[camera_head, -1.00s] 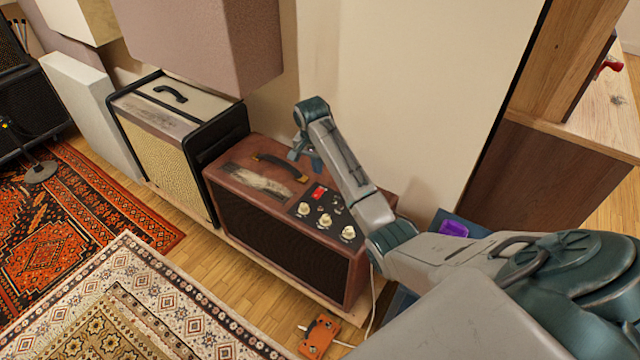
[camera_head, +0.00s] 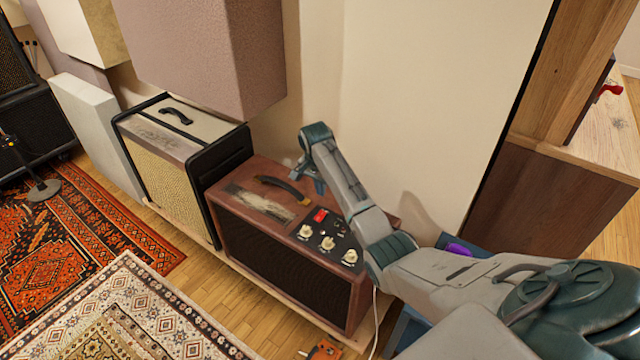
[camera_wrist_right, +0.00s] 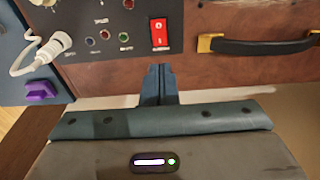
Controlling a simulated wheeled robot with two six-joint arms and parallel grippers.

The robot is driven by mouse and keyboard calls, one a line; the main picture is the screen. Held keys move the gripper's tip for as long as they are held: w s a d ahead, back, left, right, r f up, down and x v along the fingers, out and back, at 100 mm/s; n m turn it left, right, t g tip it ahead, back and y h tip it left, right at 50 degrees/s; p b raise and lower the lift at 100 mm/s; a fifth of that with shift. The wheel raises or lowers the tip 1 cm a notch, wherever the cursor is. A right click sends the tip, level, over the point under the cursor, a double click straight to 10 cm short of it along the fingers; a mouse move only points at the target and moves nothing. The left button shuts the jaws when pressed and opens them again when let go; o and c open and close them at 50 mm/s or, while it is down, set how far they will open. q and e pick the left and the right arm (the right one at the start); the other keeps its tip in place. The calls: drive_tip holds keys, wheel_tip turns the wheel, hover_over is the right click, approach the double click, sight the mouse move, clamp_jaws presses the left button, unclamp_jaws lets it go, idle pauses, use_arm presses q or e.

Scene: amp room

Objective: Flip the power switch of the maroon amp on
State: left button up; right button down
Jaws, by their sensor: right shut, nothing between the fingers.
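The maroon amp (camera_head: 280,268) stands on a low wooden platform against the wall, with its control panel on top at the right end. Its red power switch (camera_head: 320,215) sits beside the cream knobs. The switch (camera_wrist_right: 159,33) also shows in the right wrist view, marked 0 and I; I cannot tell which side is pressed. My right gripper (camera_head: 320,187) is over the amp's top, behind the switch. In the right wrist view its fingertips (camera_wrist_right: 158,70) are together and empty, just below the switch, with a small gap in the picture. My left gripper is not in view.
The amp's black handle (camera_head: 285,190) lies left of the gripper. A white cable plug (camera_wrist_right: 55,45) and purple object (camera_wrist_right: 41,90) show in the right wrist view. A cream amp (camera_head: 165,165) stands left. A wall panel (camera_head: 205,50) hangs above. An orange pedal (camera_head: 322,350) lies on the floor.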

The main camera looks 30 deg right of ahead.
sight(323, 212)
drive_tip(key=f, duration=0.5)
drive_tip(key=f+b, duration=0.1)
drive_tip(key=f, duration=0.2)
drive_tip(key=shift+w+d, duration=0.15)
drive_tip(key=shift+d, duration=0.25)
drive_tip(key=shift+f, duration=0.45)
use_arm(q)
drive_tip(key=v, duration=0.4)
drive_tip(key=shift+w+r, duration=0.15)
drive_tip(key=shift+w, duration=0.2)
use_arm(e)
drive_tip(key=shift+d, duration=0.1)
drive_tip(key=shift+w+f, duration=0.1)
drive_tip(key=shift+f, duration=0.05)
drive_tip(key=shift+a+r+p, duration=0.2)
drive_tip(key=shift+a+p, duration=0.05)
drive_tip(key=shift+p, duration=0.5)
drive_tip(key=shift+s+a+r+p, duration=0.1)
drive_tip(key=shift+s+a+p, duration=0.25)
drive_tip(key=shift+p, duration=0.25)
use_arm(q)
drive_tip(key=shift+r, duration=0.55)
use_arm(e)
drive_tip(key=shift+a, duration=0.1)
